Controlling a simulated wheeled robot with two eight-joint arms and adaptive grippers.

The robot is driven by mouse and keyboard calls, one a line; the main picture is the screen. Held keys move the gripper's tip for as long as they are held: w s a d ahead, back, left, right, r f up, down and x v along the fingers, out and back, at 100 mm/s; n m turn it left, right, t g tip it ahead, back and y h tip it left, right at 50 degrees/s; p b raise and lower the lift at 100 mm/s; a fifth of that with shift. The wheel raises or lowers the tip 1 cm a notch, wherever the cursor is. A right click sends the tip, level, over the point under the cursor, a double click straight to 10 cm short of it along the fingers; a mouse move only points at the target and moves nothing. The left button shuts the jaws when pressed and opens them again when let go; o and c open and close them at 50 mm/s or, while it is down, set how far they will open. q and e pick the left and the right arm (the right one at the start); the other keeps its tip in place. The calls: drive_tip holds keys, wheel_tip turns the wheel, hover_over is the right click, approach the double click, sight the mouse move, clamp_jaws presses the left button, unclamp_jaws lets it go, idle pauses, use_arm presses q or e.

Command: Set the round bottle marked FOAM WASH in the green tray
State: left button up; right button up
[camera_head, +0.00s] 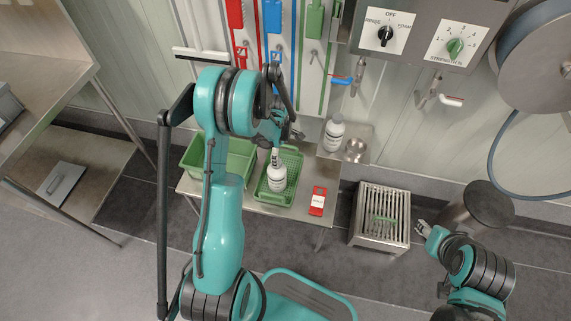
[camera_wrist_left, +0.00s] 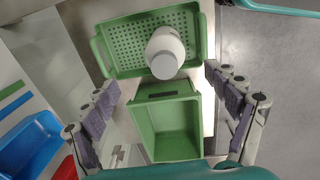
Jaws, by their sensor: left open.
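A white round bottle (camera_head: 277,178) stands upright in the perforated green tray (camera_head: 291,158) on the metal table. Its label is too small to read. The bottle (camera_wrist_left: 166,52) also shows in the left wrist view, inside the tray (camera_wrist_left: 112,62). My left gripper (camera_head: 277,142) is above the tray, close to the bottle's top. In the left wrist view the fingers of my left gripper (camera_wrist_left: 161,80) are wide apart, with the bottle beyond them and clear of both. A second white bottle (camera_head: 334,131) stands on a small shelf. My right gripper (camera_head: 421,228) is at the lower right, away from both bottles.
A deep green bin (camera_head: 240,148) stands left of the tray. A slatted metal stand (camera_head: 381,216) and a dark drum (camera_head: 486,204) are further right.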

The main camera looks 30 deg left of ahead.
use_arm(q)
drive_tip(key=s+d+r+m+t, duration=0.1)
drive_tip(key=s+d+r+m, duration=0.3)
drive_tip(key=r, duration=0.5)
drive_tip(key=s+d+r+m+t, duration=0.2)
drive_tip(key=d+r+m, duration=0.25)
drive_tip(key=r, duration=0.45)
drive_tip(key=s+d+r+m+t, duration=0.1)
drive_tip(key=s+d+r+m, duration=0.1)
drive_tip(key=s+m, duration=0.4)
drive_tip(key=s+d+r+m+t, duration=0.2)
drive_tip(key=s+d+r+m, duration=0.1)
drive_tip(key=s+m, duration=0.3)
drive_tip(key=shift+s+d+r+t, duration=0.3)
drive_tip(key=shift+s+d+r, duration=0.05)
drive_tip(key=shift+r, duration=0.25)
